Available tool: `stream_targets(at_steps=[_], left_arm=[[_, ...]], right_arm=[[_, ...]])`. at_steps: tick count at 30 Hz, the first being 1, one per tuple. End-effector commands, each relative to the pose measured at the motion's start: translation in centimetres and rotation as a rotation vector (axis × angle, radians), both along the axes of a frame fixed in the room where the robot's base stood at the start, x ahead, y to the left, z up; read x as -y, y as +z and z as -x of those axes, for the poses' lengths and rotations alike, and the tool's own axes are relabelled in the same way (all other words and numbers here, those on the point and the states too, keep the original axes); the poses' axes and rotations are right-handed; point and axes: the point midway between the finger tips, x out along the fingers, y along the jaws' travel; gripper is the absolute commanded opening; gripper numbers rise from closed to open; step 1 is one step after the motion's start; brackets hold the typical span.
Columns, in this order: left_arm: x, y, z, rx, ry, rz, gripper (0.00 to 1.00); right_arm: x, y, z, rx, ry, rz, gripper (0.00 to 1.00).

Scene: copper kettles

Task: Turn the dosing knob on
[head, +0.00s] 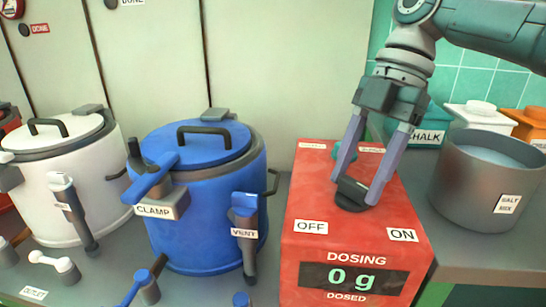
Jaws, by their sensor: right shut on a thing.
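The red dosing box (305,190) stands right of centre, with a display (354,279) reading 0 g. Its dark dosing knob (350,203) sits on the sloped top, behind an OFF label (311,227) at left and an ON label (402,235) at right. My right gripper (356,188) reaches down from above with its two fingers shut on the knob. The fingers partly cover the knob, so I cannot clearly tell which label it points to. My left gripper is not in view.
A blue kettle (205,230) with clamp and vent levers stands left of the box, a white kettle (95,205) farther left.

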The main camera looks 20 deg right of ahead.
Motion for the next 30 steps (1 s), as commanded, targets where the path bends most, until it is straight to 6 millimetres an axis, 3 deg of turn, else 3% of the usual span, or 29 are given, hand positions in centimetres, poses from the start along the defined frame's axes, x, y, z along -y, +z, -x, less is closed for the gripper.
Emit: stream_targets(at_steps=[16,17,24,30], left_arm=[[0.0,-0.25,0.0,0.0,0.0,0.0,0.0],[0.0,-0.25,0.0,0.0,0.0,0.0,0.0],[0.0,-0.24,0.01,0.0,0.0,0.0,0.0],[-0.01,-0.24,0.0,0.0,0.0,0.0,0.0]], right_arm=[[0.07,-0.1,0.0,0.0,0.023,0.004,0.04],[0.07,-0.1,0.0,0.0,0.023,0.004,0.63],[0.05,-0.06,-0.01,-0.001,0.021,0.002,0.9],[0.04,-0.03,-0.02,0.0,0.021,0.002,0.9]])
